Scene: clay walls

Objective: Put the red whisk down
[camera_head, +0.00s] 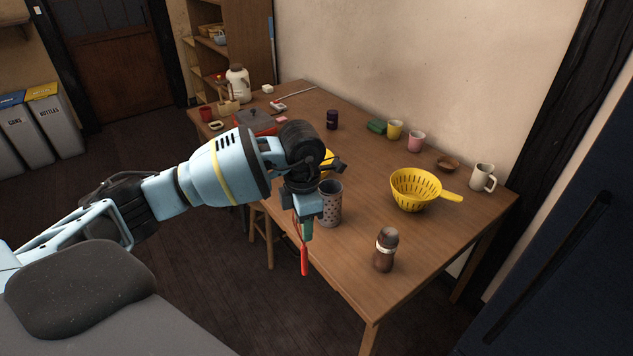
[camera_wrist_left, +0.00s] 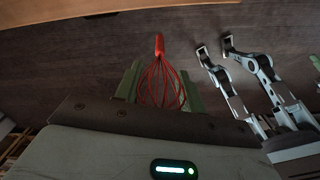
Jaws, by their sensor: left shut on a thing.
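My left gripper (camera_head: 306,230) is shut on the red whisk (camera_head: 304,262), which hangs handle down below the fingers. In the left wrist view the whisk's red wire loops (camera_wrist_left: 162,86) sit between my green fingertips (camera_wrist_left: 160,92), with the handle pointing away. The whisk is in the air beside the front edge of the wooden table (camera_head: 345,260), with dark floor behind it in the wrist view. The upper part of the whisk is hidden by the gripper in the head view. My right gripper is not in view.
A perforated grey holder (camera_head: 331,208) stands near the table's front edge, close to my gripper. A brown jar (camera_head: 386,250), yellow colander (camera_head: 408,192) and white mug (camera_head: 482,177) stand to the right. The table is bare between holder and jar. A stool (camera_head: 264,225) stands by the table.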

